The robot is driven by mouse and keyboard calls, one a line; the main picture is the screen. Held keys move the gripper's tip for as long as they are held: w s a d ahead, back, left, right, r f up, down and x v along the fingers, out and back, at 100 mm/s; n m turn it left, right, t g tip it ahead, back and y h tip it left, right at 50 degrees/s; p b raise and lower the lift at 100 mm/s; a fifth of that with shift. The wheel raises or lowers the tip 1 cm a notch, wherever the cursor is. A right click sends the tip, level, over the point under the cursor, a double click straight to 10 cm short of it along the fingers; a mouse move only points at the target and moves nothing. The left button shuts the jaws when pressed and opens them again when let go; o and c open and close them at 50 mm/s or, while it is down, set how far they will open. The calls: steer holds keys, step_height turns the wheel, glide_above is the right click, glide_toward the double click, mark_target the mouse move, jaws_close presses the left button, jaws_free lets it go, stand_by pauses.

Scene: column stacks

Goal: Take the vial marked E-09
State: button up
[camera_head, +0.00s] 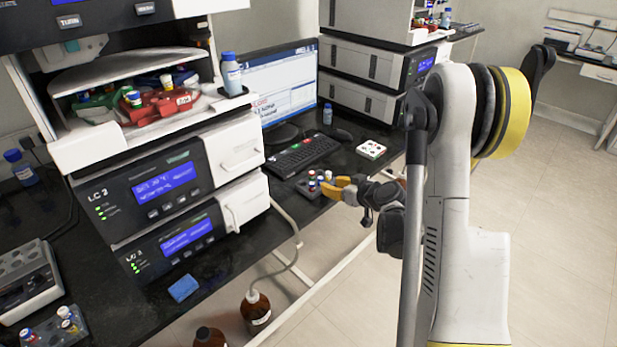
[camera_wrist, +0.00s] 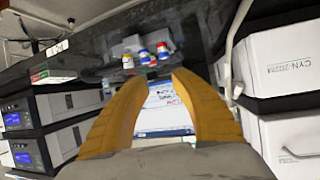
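Several small vials with coloured caps stand in a dark rack (camera_head: 306,190) on the bench, in front of the keyboard. In the wrist view a blue-capped vial (camera_wrist: 144,57), a red-capped vial (camera_wrist: 162,49) and a white-capped vial (camera_wrist: 128,62) show beyond my fingertips. No marking on them is readable, so I cannot tell which is E-09. My gripper (camera_head: 338,188) has orange fingers and is just right of these vials in the head view. In the wrist view my gripper (camera_wrist: 157,80) is open, with no vial between its fingers.
A white tray (camera_head: 371,150) lies behind my gripper. The keyboard (camera_head: 303,155) and monitor (camera_head: 280,85) stand behind the rack. More vials stand in a rack (camera_head: 80,331) at lower left and a red holder (camera_head: 160,105) in the LC stack. Brown bottles (camera_head: 256,308) stand below the bench.

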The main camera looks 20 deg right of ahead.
mark_target(322, 180)
steer(key=shift+t, duration=0.4)
steer(key=w+f, duration=0.1)
steer(key=w+d+f, duration=0.1)
steer(key=w+f, duration=0.3)
steer(key=shift+w+d, duration=0.1)
steer(key=shift+d, duration=0.25)
steer(key=x, duration=0.2)
steer(key=b+x, duration=0.1)
steer(key=r+b+x, duration=0.1)
steer(key=x, duration=0.1)
steer(key=shift+w+d+f, duration=0.15)
steer(key=shift+w+f, duration=0.05)
steer(key=shift+w, duration=0.35)
steer(key=shift+r, duration=0.1)
steer(key=c, duration=0.6)
